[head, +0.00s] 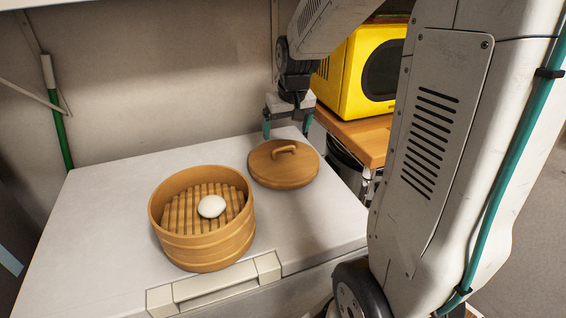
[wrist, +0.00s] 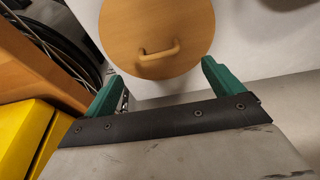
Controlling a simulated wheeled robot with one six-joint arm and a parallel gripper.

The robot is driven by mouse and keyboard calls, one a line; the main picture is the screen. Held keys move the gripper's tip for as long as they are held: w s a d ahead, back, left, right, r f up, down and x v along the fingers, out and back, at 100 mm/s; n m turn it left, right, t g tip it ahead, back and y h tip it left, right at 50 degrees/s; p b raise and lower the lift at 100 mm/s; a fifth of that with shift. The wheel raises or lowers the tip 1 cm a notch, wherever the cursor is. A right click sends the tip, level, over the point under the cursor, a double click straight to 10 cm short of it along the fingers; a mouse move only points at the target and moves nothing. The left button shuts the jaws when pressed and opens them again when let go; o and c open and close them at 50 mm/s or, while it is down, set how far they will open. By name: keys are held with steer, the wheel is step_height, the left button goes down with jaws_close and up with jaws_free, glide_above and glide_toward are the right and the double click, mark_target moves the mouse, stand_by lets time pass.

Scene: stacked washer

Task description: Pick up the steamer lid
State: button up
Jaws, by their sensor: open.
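The steamer lid (head: 283,170) is a round wooden disc with a curved handle on top. It lies flat on the white surface (head: 110,215), right of the steamer basket (head: 203,245). In the wrist view the lid (wrist: 130,30) shows at the top, with its handle (wrist: 159,53) ahead of my fingers. My gripper (head: 287,126) is open and empty, with green fingers apart. It hangs above and behind the lid, near the back of the white surface. My gripper also shows in the wrist view (wrist: 157,85), with the handle beyond the gap between its fingertips.
The open basket holds a white bun (head: 211,206) on wooden slats. A yellow microwave (head: 365,72) stands on a wooden table (head: 357,135) to the right, close to my gripper. A wall rises behind the white surface. The white surface is clear left of the basket.

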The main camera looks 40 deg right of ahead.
mark_target(285, 148)
steer(key=x, duration=0.8)
steer(key=shift+d, duration=0.15)
steer(key=c, duration=1.4)
steer(key=shift+r, duration=0.15)
